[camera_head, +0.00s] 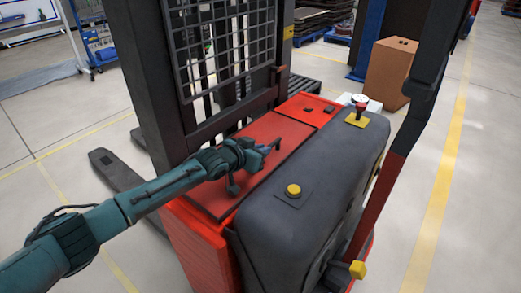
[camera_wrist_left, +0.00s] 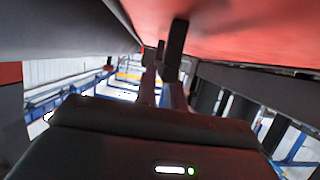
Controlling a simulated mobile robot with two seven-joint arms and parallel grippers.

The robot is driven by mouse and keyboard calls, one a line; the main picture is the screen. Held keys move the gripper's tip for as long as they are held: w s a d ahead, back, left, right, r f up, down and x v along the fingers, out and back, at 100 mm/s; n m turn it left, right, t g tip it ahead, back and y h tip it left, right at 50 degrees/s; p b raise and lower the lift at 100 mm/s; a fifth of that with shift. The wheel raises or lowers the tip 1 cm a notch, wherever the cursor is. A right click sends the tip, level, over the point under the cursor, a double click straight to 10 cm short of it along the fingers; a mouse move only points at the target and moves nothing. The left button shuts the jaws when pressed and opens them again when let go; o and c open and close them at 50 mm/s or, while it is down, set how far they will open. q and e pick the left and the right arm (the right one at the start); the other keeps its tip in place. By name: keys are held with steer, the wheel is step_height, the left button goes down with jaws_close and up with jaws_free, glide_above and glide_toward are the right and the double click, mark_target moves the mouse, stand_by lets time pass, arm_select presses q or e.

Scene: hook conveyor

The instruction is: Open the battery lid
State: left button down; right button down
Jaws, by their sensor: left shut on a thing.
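The battery lid (camera_head: 262,158) is a flat red panel on top of the forklift body, between the mast and the dark grey cover. It looks flat in the head view; I cannot tell if it is slightly raised. My left gripper (camera_head: 268,147) reaches over the lid from the left and is shut at a small dark handle on it. In the left wrist view the fingers (camera_wrist_left: 162,68) meet a dark bar (camera_wrist_left: 177,42) beside the red lid surface (camera_wrist_left: 240,30). My wrist partly hides the lid. My right gripper is not in view.
The black mast with its grille (camera_head: 222,45) stands just behind the lid. The padded grey cover (camera_head: 320,195), with a yellow button (camera_head: 293,190) and a red knob (camera_head: 361,107), borders it on the right. A cardboard box (camera_head: 390,72) stands beyond. Open floor lies left.

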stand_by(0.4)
